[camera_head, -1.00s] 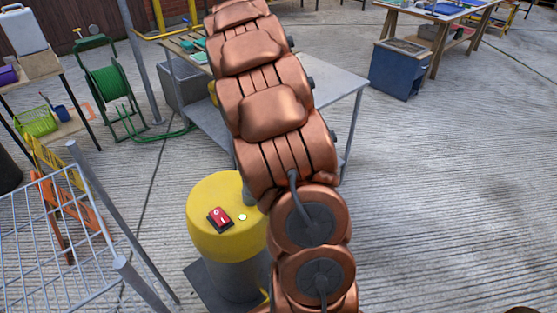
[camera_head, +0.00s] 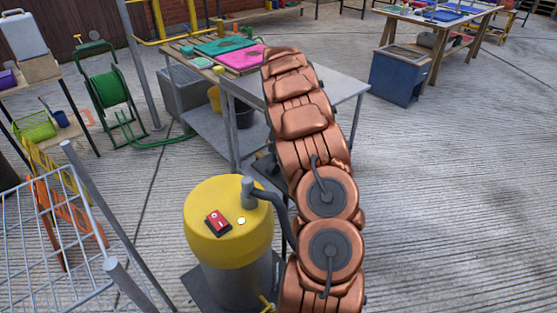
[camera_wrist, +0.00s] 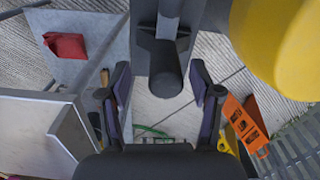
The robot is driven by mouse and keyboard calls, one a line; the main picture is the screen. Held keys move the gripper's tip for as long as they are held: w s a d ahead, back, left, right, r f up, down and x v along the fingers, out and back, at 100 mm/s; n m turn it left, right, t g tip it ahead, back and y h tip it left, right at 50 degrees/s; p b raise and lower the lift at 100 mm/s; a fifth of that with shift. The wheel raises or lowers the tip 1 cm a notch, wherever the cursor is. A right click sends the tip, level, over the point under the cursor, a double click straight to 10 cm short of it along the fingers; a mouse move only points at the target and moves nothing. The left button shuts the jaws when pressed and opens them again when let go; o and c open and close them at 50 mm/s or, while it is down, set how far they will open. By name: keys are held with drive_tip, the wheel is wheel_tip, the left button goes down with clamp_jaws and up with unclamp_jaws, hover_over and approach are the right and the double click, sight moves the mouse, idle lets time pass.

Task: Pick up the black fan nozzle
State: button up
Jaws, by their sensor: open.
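In the wrist view a dark grey-black cylinder with side flanges (camera_wrist: 167,74) comes down from the top centre and looks like the fan nozzle, though I cannot be sure. Its blunt end is between and just beyond the fingertips of my gripper (camera_wrist: 164,98). The fingers are spread and nothing is clamped between them. A yellow drum-topped blower (camera_head: 228,215) with a red switch stands left of my arm in the head view, and a dark pipe fitting (camera_head: 249,188) with a hose is at its right side. In the head view my gripper is hidden behind my arm.
A metal table (camera_head: 343,84) with teal and pink boards (camera_head: 243,62) stands behind my arm. A white wire rack (camera_head: 45,255) and orange barrier (camera_head: 80,212) are at the left, with a green hose reel (camera_head: 108,85) farther back. Concrete at the right is clear.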

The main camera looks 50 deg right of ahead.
sight(277, 155)
drive_tip(key=shift+a+f+p, duration=0.15)
drive_tip(key=shift+f+p, duration=0.05)
drive_tip(key=shift+f, duration=1.15)
drive_tip(key=shift+a+f+p, duration=0.15)
drive_tip(key=shift+f+p, duration=0.05)
drive_tip(key=shift+f, duration=1.15)
drive_tip(key=c, duration=1.1)
drive_tip(key=shift+c, duration=0.2)
